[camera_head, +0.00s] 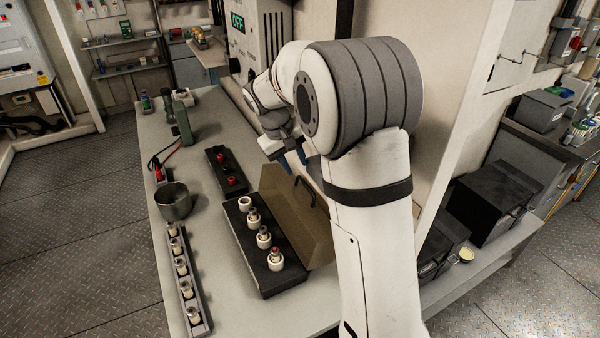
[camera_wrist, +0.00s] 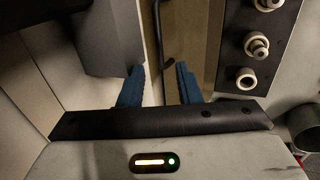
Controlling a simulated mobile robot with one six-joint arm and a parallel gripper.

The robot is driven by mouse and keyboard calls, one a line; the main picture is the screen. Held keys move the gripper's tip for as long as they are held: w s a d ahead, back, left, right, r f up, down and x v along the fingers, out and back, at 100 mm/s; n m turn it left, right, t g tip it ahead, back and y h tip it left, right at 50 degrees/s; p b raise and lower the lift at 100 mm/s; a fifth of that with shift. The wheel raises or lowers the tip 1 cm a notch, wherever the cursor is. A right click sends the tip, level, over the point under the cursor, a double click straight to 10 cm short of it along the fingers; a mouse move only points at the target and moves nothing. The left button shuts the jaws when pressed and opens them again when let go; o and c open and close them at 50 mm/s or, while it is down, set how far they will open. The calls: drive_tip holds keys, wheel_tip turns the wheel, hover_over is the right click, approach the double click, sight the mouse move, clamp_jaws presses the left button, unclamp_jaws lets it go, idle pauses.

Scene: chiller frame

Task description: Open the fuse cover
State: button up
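The fuse cover (camera_head: 290,215) is a see-through brownish panel. It stands raised and tilted along the right side of the black fuse base (camera_head: 268,283), and the fuses in the base are uncovered. The cover has a dark curved handle (camera_head: 305,190), partly hidden by my arm in the head view. My gripper (camera_head: 291,160) is at the far end of the cover. In the wrist view, its blue fingers (camera_wrist: 158,86) are apart, with the cover (camera_wrist: 188,35) and the handle (camera_wrist: 163,45) just beyond them. I cannot tell whether a finger touches the cover.
Several white fuses (camera_head: 263,237) stand in the base. A rail of fuses (camera_head: 187,285) lies at the left, with a metal pot (camera_head: 174,203) behind it. A black block with red parts (camera_head: 226,172) lies behind the base. A wall cabinet with an "OFF" display (camera_head: 238,22) stands at the back.

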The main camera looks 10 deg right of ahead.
sight(303, 180)
drive_tip(key=x, duration=0.5)
drive_tip(key=shift+f+p, duration=0.1)
drive_tip(key=shift+p, duration=0.2)
clamp_jaws()
